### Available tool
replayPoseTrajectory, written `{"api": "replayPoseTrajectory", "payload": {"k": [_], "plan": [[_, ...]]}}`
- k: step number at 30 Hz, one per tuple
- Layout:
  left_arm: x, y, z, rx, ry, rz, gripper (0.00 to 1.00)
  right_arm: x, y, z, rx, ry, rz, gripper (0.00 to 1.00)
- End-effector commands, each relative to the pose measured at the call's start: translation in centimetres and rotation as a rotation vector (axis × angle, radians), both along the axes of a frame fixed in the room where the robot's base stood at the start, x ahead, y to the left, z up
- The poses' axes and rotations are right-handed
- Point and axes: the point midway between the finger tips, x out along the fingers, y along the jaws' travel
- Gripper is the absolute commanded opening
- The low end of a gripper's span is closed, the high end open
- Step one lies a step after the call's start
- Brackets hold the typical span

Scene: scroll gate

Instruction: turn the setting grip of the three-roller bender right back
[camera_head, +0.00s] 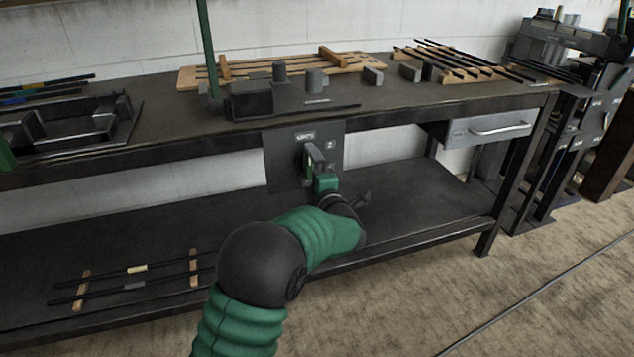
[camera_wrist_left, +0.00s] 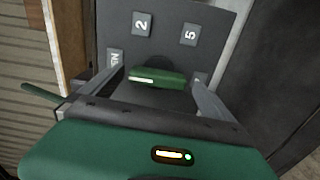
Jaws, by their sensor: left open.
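The setting grip (camera_wrist_left: 172,79) is a short green bar with a white mark near its left end, on a dark round hub. It sits on a dark grey plate (camera_head: 277,157) fixed below the bench's front edge. The plate carries labels "2", "5" and one partly hidden. In the left wrist view the bar lies nearly level, its marked end towards the partly hidden label at left. My left gripper (camera_head: 314,160) is at the plate. Its grey fingers stand open (camera_wrist_left: 158,82), one on each side of the bar; I cannot tell whether they touch it. My right gripper is out of view.
The dark bench (camera_head: 400,105) has dark blocks and stubs (camera_head: 251,99) on top, above the plate. A green post (camera_head: 207,45) rises there. A drawer (camera_head: 490,130) is at right. The lower shelf (camera_head: 420,195) carries rods on wooden strips at left.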

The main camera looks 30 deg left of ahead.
Motion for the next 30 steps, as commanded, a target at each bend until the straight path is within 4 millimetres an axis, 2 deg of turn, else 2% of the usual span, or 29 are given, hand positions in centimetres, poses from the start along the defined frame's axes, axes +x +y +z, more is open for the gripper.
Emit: {"api": "replayPoseTrajectory", "payload": {"k": [5, 9, 16, 21, 30], "plan": [[-2.5, -3.1, 0.5, 0.000, 0.004, -0.004, 0.99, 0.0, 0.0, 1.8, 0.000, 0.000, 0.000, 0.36], [-5.3, -6.3, 0.5, 0.000, 0.005, -0.005, 0.99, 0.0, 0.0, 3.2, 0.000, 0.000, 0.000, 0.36], [-9.1, -10.8, 0.2, 0.000, 0.005, -0.003, 0.99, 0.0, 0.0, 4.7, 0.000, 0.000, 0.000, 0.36], [-10.4, -12.1, -0.1, 0.000, 0.004, 0.000, 0.99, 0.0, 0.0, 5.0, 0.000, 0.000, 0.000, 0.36], [-10.5, -12.2, -0.2, -0.001, 0.003, 0.002, 0.99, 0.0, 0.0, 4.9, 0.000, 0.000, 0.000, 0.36]]}}
